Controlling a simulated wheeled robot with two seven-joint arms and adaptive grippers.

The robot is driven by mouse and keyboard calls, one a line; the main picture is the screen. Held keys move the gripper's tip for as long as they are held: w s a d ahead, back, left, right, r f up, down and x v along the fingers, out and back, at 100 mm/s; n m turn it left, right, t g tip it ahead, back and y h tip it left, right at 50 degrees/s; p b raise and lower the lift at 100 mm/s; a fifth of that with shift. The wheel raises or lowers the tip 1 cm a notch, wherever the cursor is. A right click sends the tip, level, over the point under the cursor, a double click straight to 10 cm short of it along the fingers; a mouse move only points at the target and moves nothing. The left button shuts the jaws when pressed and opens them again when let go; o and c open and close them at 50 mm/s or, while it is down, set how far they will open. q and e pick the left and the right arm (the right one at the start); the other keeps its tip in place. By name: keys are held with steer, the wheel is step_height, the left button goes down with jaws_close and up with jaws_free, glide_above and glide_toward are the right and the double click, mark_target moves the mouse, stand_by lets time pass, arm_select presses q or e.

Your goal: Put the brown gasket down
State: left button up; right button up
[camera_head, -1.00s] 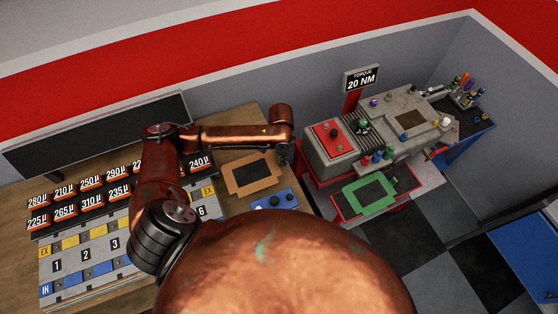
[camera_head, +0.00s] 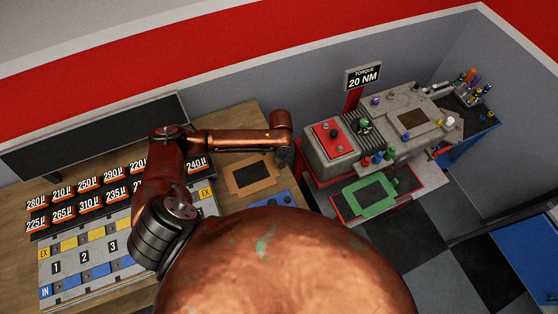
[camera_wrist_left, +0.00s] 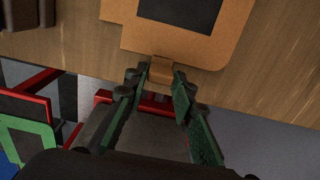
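The brown gasket (camera_head: 236,183) is a flat frame with a large dark opening. In the head view it is over the right end of the wooden table, and I cannot tell whether it rests fully on the wood. In the left wrist view its near edge (camera_wrist_left: 163,46) has a small tab. My left gripper (camera_wrist_left: 161,74) has its two green fingertips on either side of this tab, seemingly closed on it. In the head view the left fingers (camera_head: 300,158) are partly hidden by the wrist. My right gripper is not in view.
On the table (camera_head: 231,128) are several labelled black and orange boxes and a grey numbered tray (camera_head: 70,270). A blue part (camera_head: 282,199) lies in front of the gasket. A green gasket (camera_head: 378,207) lies on the red-edged stand to the right, before a grey machine (camera_head: 337,152).

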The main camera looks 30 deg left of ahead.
arm_select(q)
steer(key=o, duration=0.3)
steer(key=shift+s+r, duration=0.15)
steer(key=shift+w, duration=0.25)
step_height(320, 180, up, 2)
steer(key=shift+r, duration=0.15)
step_height(320, 180, up, 4)
steer(key=shift+s+f, duration=0.1)
step_height(320, 180, up, 6)
steer(key=shift+b, duration=0.45)
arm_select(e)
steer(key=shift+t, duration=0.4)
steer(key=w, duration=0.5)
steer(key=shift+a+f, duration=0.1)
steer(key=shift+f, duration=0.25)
